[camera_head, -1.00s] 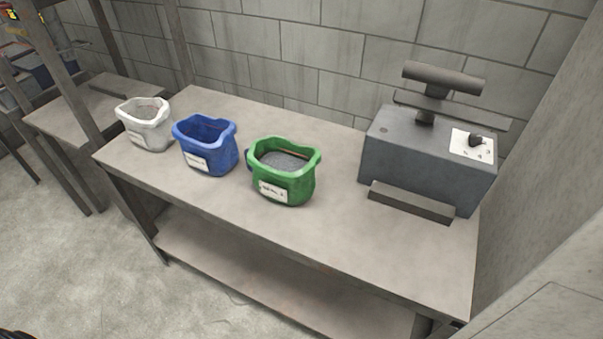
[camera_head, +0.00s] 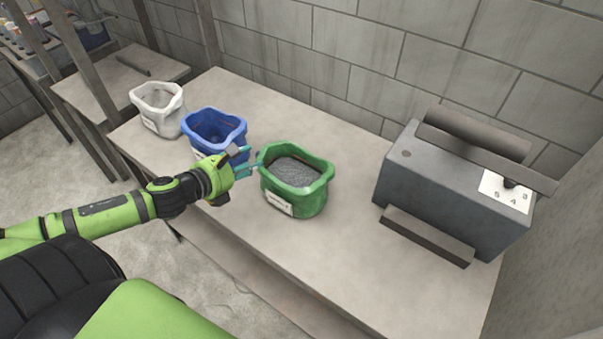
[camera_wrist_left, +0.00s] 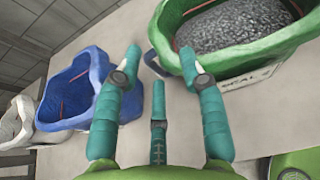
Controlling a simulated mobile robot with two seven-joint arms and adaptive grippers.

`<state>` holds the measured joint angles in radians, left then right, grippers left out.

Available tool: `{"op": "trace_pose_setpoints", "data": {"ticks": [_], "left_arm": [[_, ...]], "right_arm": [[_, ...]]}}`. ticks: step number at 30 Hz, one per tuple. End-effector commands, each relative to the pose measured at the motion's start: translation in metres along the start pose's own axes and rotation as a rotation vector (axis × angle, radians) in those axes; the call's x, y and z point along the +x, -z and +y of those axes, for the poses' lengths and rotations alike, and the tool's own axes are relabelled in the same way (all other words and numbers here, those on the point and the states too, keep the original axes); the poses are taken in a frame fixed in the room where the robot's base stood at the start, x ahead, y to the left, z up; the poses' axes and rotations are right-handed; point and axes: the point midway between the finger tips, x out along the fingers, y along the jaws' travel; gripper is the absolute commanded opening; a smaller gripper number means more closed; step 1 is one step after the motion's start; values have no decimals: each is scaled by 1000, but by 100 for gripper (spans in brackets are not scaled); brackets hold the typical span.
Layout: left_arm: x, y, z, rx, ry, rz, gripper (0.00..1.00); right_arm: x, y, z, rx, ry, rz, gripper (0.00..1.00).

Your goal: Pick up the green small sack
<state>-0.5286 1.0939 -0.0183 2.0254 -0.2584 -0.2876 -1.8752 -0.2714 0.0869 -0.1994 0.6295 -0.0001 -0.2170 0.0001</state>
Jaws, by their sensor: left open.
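The green small sack (camera_head: 293,183) stands upright on the table, open at the top and filled with grey granular material, with a white label on its front. It also shows in the left wrist view (camera_wrist_left: 240,55) at the upper right. My left gripper (camera_head: 252,160) reaches in from the left, at the left side of the green sack's rim. In the left wrist view its teal fingers (camera_wrist_left: 160,70) are spread and empty, with one fingertip close to the sack's rim. I cannot tell whether it touches. My right gripper is not in view.
A blue sack (camera_head: 214,127) stands just left of and behind my left gripper, partly hidden by it. A white sack (camera_head: 157,108) is farther left. A grey box-shaped machine (camera_head: 450,190) stands at the right. The table (camera_head: 340,250) is bare between it and the green sack.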

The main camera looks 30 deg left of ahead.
Motion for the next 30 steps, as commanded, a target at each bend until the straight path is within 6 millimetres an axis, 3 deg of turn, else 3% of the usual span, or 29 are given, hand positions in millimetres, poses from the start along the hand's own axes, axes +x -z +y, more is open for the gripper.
{"op": "trace_pose_setpoints", "data": {"ticks": [6, 9, 14, 30], "left_arm": [[12, -2, 1, -5, -3, -5, 41], [17, -2, 1, -5, -2, -4, 41], [23, -2, 1, -5, -2, -4, 41], [71, -2, 1, -6, -3, -3, 41]], "right_arm": [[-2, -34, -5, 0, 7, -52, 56], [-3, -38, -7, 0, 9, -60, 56], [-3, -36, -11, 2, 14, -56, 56], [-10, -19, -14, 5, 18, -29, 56]]}}
